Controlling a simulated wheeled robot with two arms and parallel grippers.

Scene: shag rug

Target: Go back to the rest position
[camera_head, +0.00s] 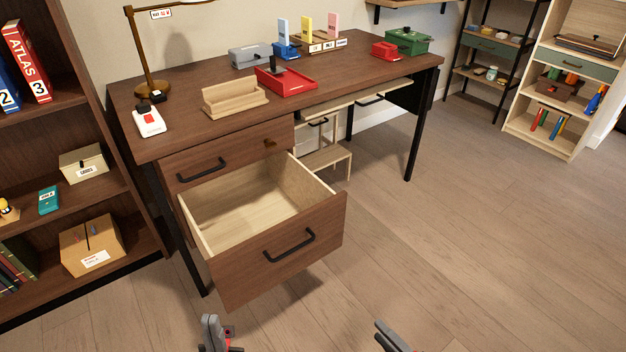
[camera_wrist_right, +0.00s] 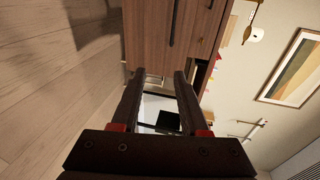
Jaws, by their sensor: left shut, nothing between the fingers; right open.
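My left gripper (camera_head: 220,342) shows at the bottom edge of the head view, in front of the open drawer and apart from it. It is shut and empty. My right gripper (camera_head: 391,338) is only partly in the head view, at the bottom right of the drawer. In the right wrist view its two dark fingers (camera_wrist_right: 158,82) are spread apart with nothing between them. The lower desk drawer (camera_head: 275,262) is pulled far out, and its pale inside looks empty. The brown desk (camera_head: 335,85) stands behind it.
A dark bookshelf (camera_head: 135,205) with boxes stands at the left. A pale shelf (camera_head: 545,105) and a black rack (camera_head: 487,85) stand at the back right. The right floor is clear.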

